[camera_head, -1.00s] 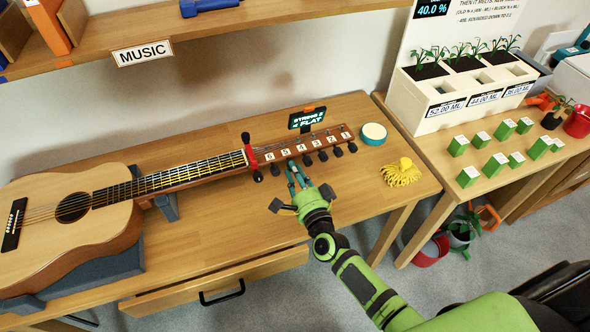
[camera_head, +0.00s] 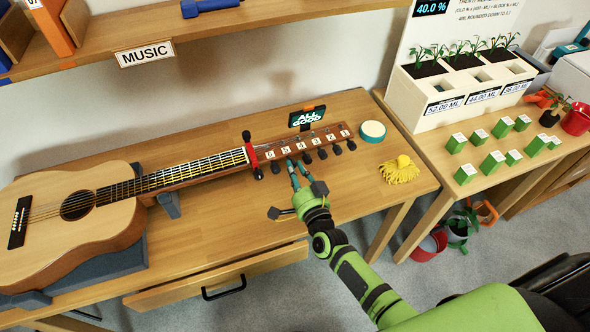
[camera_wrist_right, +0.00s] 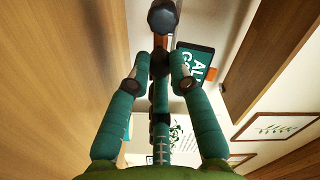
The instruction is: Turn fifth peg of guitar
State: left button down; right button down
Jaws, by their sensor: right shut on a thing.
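The acoustic guitar (camera_head: 105,208) lies on the wooden table with its neck pointing right. Its headstock (camera_head: 312,142) carries number labels and dark tuning pegs along its edges. My right gripper (camera_head: 296,165) is at the near edge of the headstock, by the label 5. In the right wrist view its two teal fingers (camera_wrist_right: 160,62) close on the fifth peg (camera_wrist_right: 160,64) from both sides. Another dark peg (camera_wrist_right: 163,17) shows beyond it. A tuner screen (camera_head: 307,118) behind the headstock reads "ALL GOOD". My left gripper is not in view.
A round teal-rimmed tin (camera_head: 373,131) and a yellow cloth (camera_head: 400,170) lie right of the headstock. Grey stands support the guitar. A drawer (camera_head: 215,275) is partly open below the table's front. The table in front of the neck is clear.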

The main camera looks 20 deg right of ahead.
jog(key=shift+d, duration=0.1)
jog(key=c, duration=1.4)
grip_release()
jog(key=s, duration=1.2)
jog(key=shift+d, duration=0.35)
jog(key=shift+a, duration=0.1)
